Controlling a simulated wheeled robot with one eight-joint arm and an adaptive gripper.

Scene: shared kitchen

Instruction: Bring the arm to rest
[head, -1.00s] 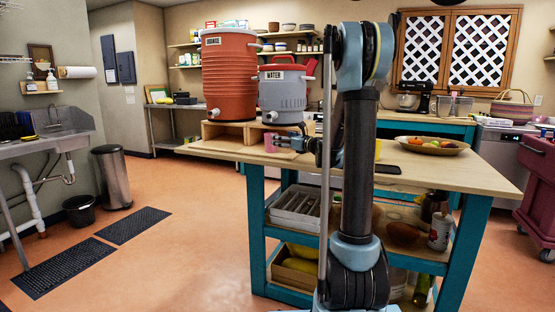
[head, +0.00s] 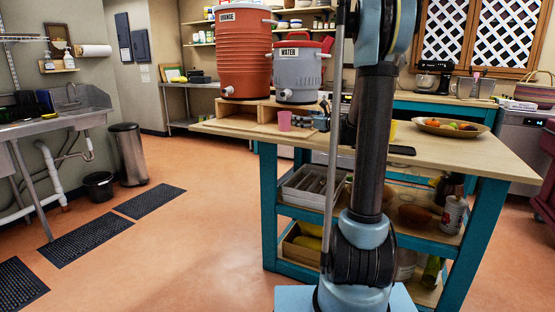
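My gripper (head: 308,122) is small in the head view, at the far side of the wooden counter (head: 458,150), pointing left. A pink cup (head: 284,121) stands just left of its fingertips, below the tap of the grey water dispenser (head: 297,72). I cannot tell whether the fingers touch the cup or how wide they are open. My upright arm hides part of the counter behind it.
An orange dispenser (head: 243,50) stands beside the grey one on a wooden stand (head: 240,124). A fruit bowl (head: 450,128) and a dark flat object (head: 401,150) lie on the counter's right. Open floor (head: 195,215) lies left of the counter.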

